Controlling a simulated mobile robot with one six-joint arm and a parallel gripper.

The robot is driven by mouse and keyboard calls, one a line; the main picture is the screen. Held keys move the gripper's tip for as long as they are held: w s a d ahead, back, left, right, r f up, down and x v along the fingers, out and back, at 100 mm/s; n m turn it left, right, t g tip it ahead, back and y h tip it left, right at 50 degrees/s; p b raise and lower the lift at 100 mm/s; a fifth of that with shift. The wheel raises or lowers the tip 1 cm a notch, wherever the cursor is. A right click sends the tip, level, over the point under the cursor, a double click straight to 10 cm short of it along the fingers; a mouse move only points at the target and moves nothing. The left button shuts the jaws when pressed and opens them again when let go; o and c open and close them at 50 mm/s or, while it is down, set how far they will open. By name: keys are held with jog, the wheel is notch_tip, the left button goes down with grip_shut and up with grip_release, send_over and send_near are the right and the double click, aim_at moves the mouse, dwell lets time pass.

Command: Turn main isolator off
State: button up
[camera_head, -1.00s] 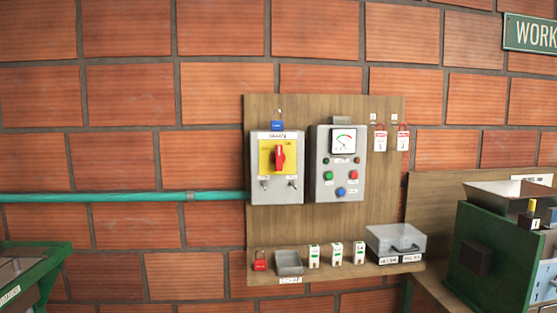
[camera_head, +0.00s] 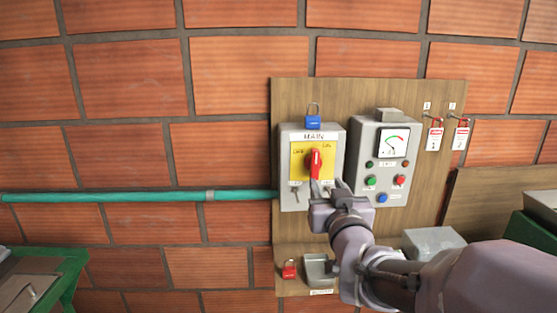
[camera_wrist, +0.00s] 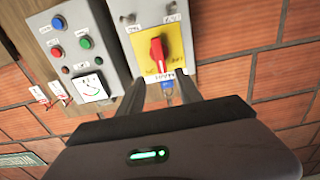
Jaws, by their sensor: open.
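The main isolator is a grey box (camera_head: 288,190) with a yellow plate (camera_head: 328,156) and a red rotary handle (camera_head: 315,163), standing about upright, under a label reading MAIN. In the wrist view the red handle (camera_wrist: 157,54) shows upside down on its yellow plate (camera_wrist: 176,45). My gripper (camera_head: 322,188) is in front of the lower part of the isolator, just below the handle. In the wrist view my gripper's two dark fingers (camera_wrist: 165,88) are apart, with nothing held between them. Whether a finger touches the handle cannot be told.
A blue padlock (camera_head: 313,118) sits on top of the isolator. A grey meter box (camera_head: 365,175) with buttons stands close on the right. Red tags (camera_head: 434,138) hang further right. A shelf below holds a red padlock (camera_head: 289,270) and a grey tray (camera_head: 318,268). A green pipe (camera_head: 130,197) enters from the left.

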aim_at(316, 164)
jog(key=w, duration=1.1)
jog(key=shift+w+p, duration=0.2)
jog(key=shift+p, duration=0.15)
grip_shut()
